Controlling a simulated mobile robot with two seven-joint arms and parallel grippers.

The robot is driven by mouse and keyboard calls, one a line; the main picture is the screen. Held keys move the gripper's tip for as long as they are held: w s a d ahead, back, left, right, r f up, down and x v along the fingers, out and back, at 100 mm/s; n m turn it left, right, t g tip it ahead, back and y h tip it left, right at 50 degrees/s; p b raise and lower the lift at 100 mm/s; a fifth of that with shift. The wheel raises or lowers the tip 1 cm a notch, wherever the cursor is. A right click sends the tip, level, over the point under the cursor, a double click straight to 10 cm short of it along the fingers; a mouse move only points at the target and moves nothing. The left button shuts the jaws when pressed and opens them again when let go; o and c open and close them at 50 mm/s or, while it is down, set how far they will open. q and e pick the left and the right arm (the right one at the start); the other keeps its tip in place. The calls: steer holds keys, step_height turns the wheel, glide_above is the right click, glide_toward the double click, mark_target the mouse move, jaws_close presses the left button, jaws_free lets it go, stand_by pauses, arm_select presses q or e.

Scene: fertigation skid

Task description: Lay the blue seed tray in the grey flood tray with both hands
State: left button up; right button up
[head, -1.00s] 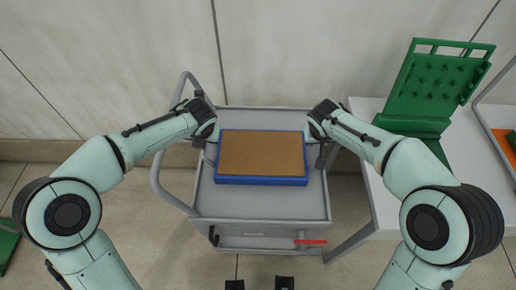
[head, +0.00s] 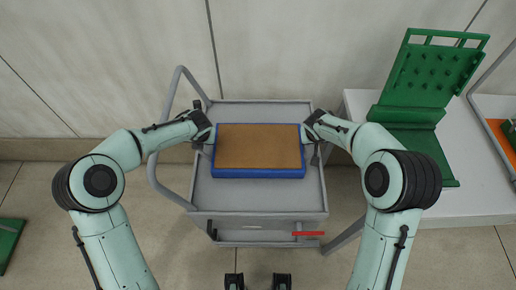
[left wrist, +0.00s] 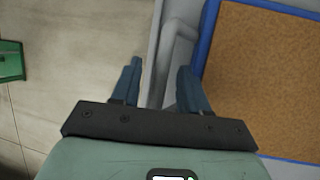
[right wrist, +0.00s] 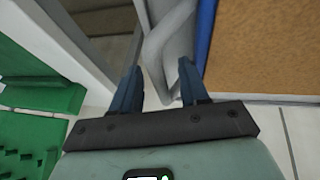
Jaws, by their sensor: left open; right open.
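The blue seed tray (head: 260,173), filled with a flat brown surface, lies level on top of a grey trolley (head: 260,197). My left gripper (head: 211,146) is at the tray's left side and my right gripper (head: 310,146) at its right side. In the left wrist view the open fingers (left wrist: 159,75) are empty, with the tray's blue edge (left wrist: 208,35) just right of them. In the right wrist view the open fingers (right wrist: 158,78) are also empty, with the blue edge (right wrist: 204,30) to their right. I cannot make out a grey flood tray separate from the trolley top.
The trolley has a tubular handle (head: 155,165) on its left and a red piece (head: 308,234) at the front. A white table (head: 440,205) on the right bears a green studded stand (head: 430,75). A wall is close behind. Bare trolley top shows in front of the tray.

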arm_select(q)
steer(key=shift+x, duration=0.95)
arm_select(e)
steer(key=shift+x, duration=0.9)
arm_select(q)
jaws_close()
arm_select(e)
jaws_close()
arm_select(q)
steer(key=shift+r, duration=0.15)
arm_select(e)
steer(key=shift+r, duration=0.1)
